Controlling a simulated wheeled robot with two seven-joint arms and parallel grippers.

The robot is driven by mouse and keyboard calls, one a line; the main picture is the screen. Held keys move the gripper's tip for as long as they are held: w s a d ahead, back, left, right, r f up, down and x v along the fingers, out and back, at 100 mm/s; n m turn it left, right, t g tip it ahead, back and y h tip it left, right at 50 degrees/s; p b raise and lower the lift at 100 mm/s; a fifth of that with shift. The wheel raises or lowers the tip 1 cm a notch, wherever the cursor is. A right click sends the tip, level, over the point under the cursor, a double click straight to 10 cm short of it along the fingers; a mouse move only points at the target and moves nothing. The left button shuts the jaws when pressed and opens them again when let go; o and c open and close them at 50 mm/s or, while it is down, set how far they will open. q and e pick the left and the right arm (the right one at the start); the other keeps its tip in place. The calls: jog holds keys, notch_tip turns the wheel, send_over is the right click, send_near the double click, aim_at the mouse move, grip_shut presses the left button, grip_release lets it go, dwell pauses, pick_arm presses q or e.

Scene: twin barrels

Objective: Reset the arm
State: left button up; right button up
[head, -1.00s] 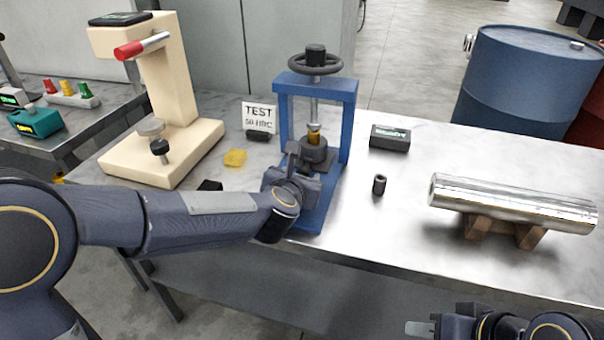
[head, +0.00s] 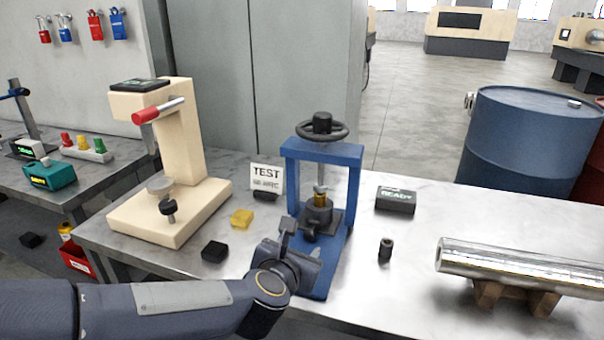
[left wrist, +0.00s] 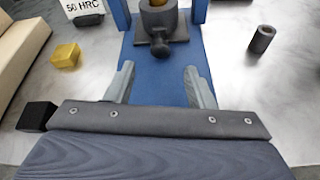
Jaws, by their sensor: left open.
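My left gripper (head: 300,248) is over the front of the blue press (head: 355,175). In the left wrist view its two fingers stand apart, and the gripper (left wrist: 160,82) has only the blue press base (left wrist: 163,92) behind the gap. It is empty. A dark cup with a knob (head: 318,214) sits on the press base beyond the fingertips, apart from them; the cup also shows in the left wrist view (left wrist: 158,22). A brass-coloured piece (head: 320,198) is in the cup under the press screw. My right gripper is not in view.
A cream tester (head: 185,130) stands left of the press. A yellow block (head: 242,218) and black block (head: 214,251) lie between.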

pick_arm(q)
jog(key=a+m, duration=0.1)
jog(key=s+a+r+m+h, duration=0.1)
jog(key=m, duration=0.1)
jog(key=s+a+r+m, duration=0.1)
jog(key=m, duration=0.1)
jog(key=shift+a+r+h, duration=0.25)
jog(key=shift+a+h, duration=0.15)
jog(key=s+a+f+m+g+y, duration=0.1)
jog(key=s+a+f+m+g, duration=0.35)
jog(key=s+a+m, duration=0.55)
jog(key=s+a+f+m+g+y, duration=0.1)
jog(key=s+a+f+m+g, duration=0.35)
jog(key=s+m, duration=0.95)
notch_tip(320, 180, up, 14)
jog(key=a+t+p, duration=0.1)
jog(key=p, duration=1.3)
jog(key=shift+a+f, duration=0.2)
jog(key=shift+f, duration=0.05)
